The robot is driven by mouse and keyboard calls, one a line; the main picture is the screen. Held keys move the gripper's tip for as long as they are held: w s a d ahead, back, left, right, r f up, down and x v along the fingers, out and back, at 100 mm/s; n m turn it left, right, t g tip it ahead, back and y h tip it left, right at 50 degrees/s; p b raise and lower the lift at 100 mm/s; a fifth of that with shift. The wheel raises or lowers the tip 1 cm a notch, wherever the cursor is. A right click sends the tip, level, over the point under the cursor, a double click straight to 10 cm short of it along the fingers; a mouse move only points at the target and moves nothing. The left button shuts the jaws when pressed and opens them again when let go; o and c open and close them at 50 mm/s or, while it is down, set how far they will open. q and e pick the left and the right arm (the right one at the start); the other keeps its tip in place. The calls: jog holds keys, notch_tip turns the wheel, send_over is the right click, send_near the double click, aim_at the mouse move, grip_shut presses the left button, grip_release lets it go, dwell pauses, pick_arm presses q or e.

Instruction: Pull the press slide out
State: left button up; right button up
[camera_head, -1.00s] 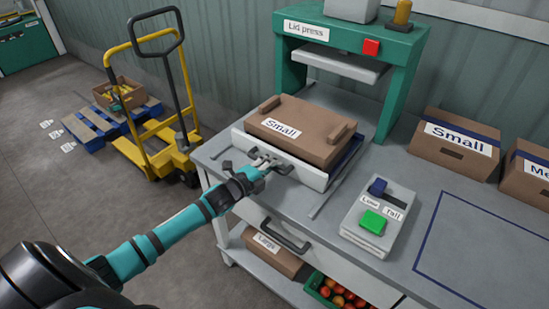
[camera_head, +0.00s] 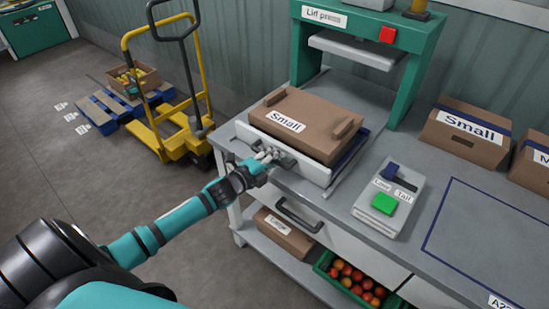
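The lid press (camera_head: 430,38) is a green frame with a pale pressing plate (camera_head: 352,50), on the grey bench. The press slide (camera_head: 313,173) is a white-fronted tray, pulled forward of the press towards the bench's front edge. A brown carton marked "Small" (camera_head: 318,112) sits on it with its lid on, clear of the plate. My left gripper (camera_head: 274,156) is at the slide's front and its fingers are closed around the dark handle (camera_head: 285,160), which they partly hide. My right gripper is not in view.
A control box (camera_head: 408,213) with a green button and a blue lever lies right of the slide. More cartons (camera_head: 465,145) stand at the bench's right. A drawer handle (camera_head: 298,215) juts out below. A yellow pallet truck (camera_head: 165,125) stands left on the floor.

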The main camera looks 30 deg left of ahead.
pick_arm(q)
jog(key=o, duration=0.5)
jog(key=shift+o, duration=0.2)
jog(key=shift+s, duration=0.1)
jog(key=v, duration=1.2)
jog(key=shift+f, duration=0.1)
jog(key=s+a+f+n+g+y, duration=0.25)
jog(key=s+f+n, duration=0.25)
jog(key=f, duration=0.9)
jog(key=s+a+f+n+g+y, duration=0.1)
jog(key=s+a+f+n+g, duration=0.25)
jog(key=f, duration=1.05)
jog(key=s+d+f+n+g, duration=0.2)
jog(key=s+d+f, duration=0.3)
jog(key=s, duration=0.5)
jog(key=s+d+f+n+g+h, duration=0.1)
jog(key=s+d+f+n+g, duration=0.2)
jog(key=s+d+f, duration=0.3)
jog(key=s+d+f+n+g, duration=0.3)
jog(key=s+d+f, duration=0.3)
jog(key=s+f, duration=0.4)
jog(key=s, duration=0.4)
jog(key=shift+s+f+n, duration=0.2)
jog(key=shift+s+n, duration=0.1)
jog(key=shift+n, duration=0.05)
